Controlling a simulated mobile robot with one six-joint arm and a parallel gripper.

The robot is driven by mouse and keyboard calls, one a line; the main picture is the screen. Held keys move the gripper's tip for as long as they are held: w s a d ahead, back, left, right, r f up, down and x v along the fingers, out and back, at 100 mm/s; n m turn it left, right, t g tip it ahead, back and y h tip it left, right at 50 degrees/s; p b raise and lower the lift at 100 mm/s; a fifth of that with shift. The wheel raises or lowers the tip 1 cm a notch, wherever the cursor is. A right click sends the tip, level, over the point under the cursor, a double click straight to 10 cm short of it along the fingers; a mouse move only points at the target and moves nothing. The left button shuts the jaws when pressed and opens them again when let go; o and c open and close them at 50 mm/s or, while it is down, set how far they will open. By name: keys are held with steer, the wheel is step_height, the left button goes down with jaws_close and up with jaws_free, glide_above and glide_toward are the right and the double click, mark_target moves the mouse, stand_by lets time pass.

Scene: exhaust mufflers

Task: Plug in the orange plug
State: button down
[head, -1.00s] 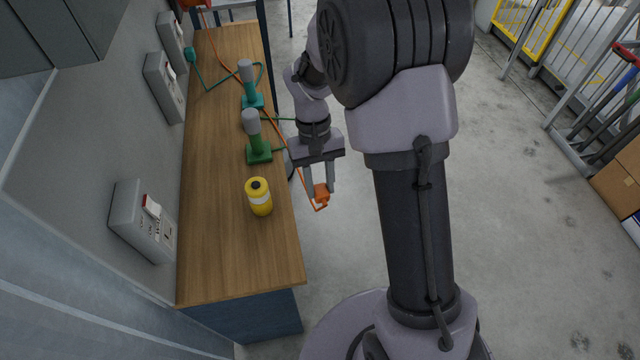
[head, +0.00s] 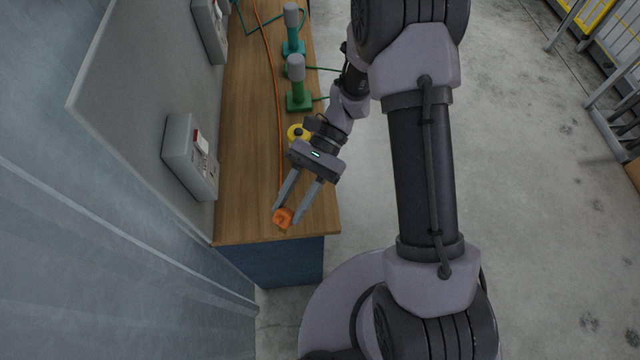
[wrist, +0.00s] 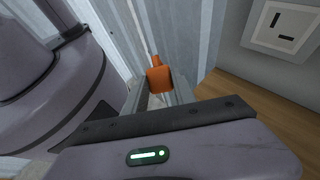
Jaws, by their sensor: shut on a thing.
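The orange plug (head: 283,217) is held between the fingertips of my gripper (head: 291,213), above the near end of the wooden bench. In the wrist view the orange plug (wrist: 158,78) sits between the fingers of my gripper (wrist: 160,88), which are shut on it. Its orange cord (head: 274,80) runs back along the bench. A grey wall box (head: 187,158) with a red-and-white switch and a socket face is on the wall, left of and apart from the plug. The plug's prongs cannot be made out.
The wooden bench (head: 245,185) runs along the wall. Green (head: 298,95) and teal (head: 292,40) tools with grey tops stand further back. Another wall box (head: 211,28) is further along. The bench's near end is clear.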

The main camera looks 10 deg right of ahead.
steer(key=w+a+r+m+t+y, duration=0.1)
steer(key=w+a+m+t+y, duration=0.2)
steer(key=w+m+t+y, duration=0.5)
steer(key=m+t+y, duration=0.2)
steer(key=t+y, duration=0.1)
steer(key=y, duration=0.1)
steer(key=shift+w+a+r, duration=0.25)
steer(key=shift+a+r, duration=0.1)
steer(key=shift+r, duration=0.05)
steer(key=shift+a, duration=0.1)
steer(key=shift+w+a, duration=0.2)
steer(key=shift+a, duration=2.6)
steer(key=shift+b, duration=0.3)
steer(key=shift+a, duration=0.55)
